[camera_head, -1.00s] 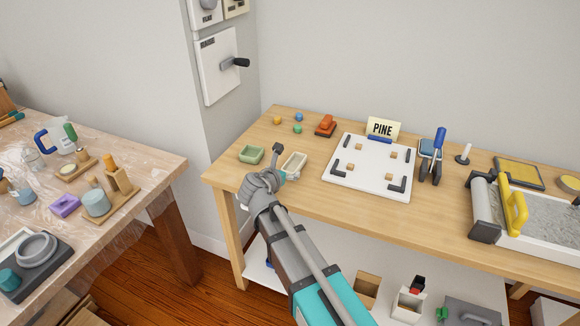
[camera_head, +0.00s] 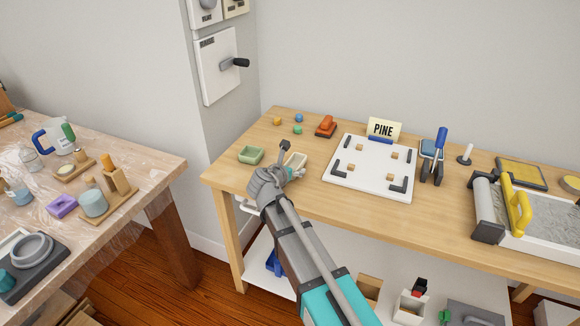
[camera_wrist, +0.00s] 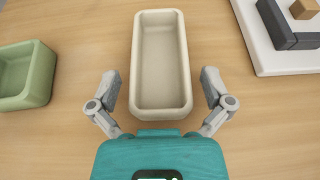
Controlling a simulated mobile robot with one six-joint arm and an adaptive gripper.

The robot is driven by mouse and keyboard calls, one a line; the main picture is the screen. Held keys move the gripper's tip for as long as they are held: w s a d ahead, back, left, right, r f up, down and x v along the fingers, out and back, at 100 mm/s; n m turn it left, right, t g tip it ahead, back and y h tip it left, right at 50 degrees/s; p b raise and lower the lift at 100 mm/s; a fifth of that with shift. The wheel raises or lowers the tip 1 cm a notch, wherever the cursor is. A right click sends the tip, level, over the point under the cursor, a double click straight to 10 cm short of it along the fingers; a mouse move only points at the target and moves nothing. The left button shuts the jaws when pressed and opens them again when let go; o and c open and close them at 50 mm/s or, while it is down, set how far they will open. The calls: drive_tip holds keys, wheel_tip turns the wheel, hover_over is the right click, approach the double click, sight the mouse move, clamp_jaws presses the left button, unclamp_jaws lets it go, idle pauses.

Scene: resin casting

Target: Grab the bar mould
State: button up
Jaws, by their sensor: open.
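The bar mould looks to be the cream, long, open-topped tray (camera_wrist: 160,107), which lies on the wooden table and is empty. In the wrist view it stands upright in the picture, between and ahead of my gripper's fingers. My gripper (camera_wrist: 160,88) is open, with one finger on each side of the mould's near end and a gap on both sides. In the head view the mould (camera_head: 297,158) is partly hidden behind my gripper (camera_head: 286,172).
A green square mould (camera_head: 251,155) lies to the left; it also shows in the wrist view (camera_wrist: 45,85). A white board (camera_head: 345,188) with dark corner brackets lies to the right.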

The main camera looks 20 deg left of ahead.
drive_tip(key=c, duration=1.1)
drive_tip(key=shift+r, duration=0.1)
drive_tip(key=shift+r+p, duration=0.95)
drive_tip(key=shift+p, duration=0.1)
drive_tip(key=s+d+r+p, duration=0.7)
drive_tip(key=s+r+p, duration=0.4)
drive_tip(key=s, duration=0.1)
drive_tip(key=shift+d, duration=0.2)
